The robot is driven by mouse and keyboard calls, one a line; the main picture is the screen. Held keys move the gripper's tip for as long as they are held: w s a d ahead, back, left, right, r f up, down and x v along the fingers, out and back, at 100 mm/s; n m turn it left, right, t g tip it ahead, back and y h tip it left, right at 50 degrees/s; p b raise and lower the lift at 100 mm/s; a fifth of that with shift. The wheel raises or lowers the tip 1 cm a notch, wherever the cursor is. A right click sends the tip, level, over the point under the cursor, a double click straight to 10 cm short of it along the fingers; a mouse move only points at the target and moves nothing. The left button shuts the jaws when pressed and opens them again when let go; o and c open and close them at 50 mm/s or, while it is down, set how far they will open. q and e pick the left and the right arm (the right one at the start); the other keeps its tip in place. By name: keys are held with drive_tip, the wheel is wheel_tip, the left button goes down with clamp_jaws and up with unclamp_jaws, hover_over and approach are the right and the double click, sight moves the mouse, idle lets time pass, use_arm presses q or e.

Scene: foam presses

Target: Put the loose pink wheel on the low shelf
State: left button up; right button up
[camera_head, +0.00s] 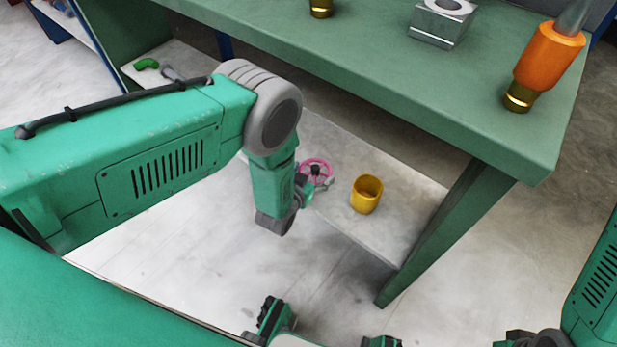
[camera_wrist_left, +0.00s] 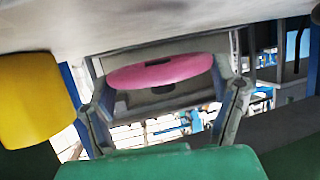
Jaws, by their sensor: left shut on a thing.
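The pink wheel (camera_head: 318,166) is held by my left gripper (camera_head: 312,183) above the low shelf (camera_head: 400,222), near its front edge. The low shelf is a pale grey board under the green workbench. In the left wrist view the pink wheel (camera_wrist_left: 160,72) lies between the two fingers of my left gripper (camera_wrist_left: 165,95), which are shut on it. That view shows the shelf's pale surface (camera_wrist_left: 100,25) close to the wheel; I cannot tell if they touch. My right gripper cannot be made out.
A yellow cup (camera_head: 366,194) stands on the shelf just right of the wheel. A green curved piece (camera_head: 146,64) lies at the shelf's far left. The green bench top (camera_head: 400,80) overhangs the shelf and carries an orange-handled tool (camera_head: 548,58) and a metal block (camera_head: 440,25).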

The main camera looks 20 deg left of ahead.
sight(312, 181)
use_arm(q)
drive_tip(key=f, duration=0.1)
drive_tip(key=a+f+b, duration=0.1)
drive_tip(key=f, duration=0.1)
drive_tip(key=shift+f+b, duration=0.3)
drive_tip(key=shift+f, duration=0.25)
drive_tip(key=shift+d+r, duration=0.1)
drive_tip(key=shift+r, duration=0.05)
drive_tip(key=shift+c, duration=0.6)
drive_tip(key=shift+d, duration=0.3)
drive_tip(key=o, duration=1.2)
drive_tip(key=shift+o, duration=1)
drive_tip(key=shift+a, duration=0.3)
drive_tip(key=shift+s+r, duration=0.1)
drive_tip(key=shift+s, duration=0.15)
drive_tip(key=p+v, duration=0.5)
drive_tip(key=v, duration=0.6)
drive_tip(key=shift+s, duration=0.25)
use_arm(e)
drive_tip(key=r, duration=0.3)
drive_tip(key=shift+a+r, duration=0.4)
use_arm(q)
drive_tip(key=shift+r, duration=0.1)
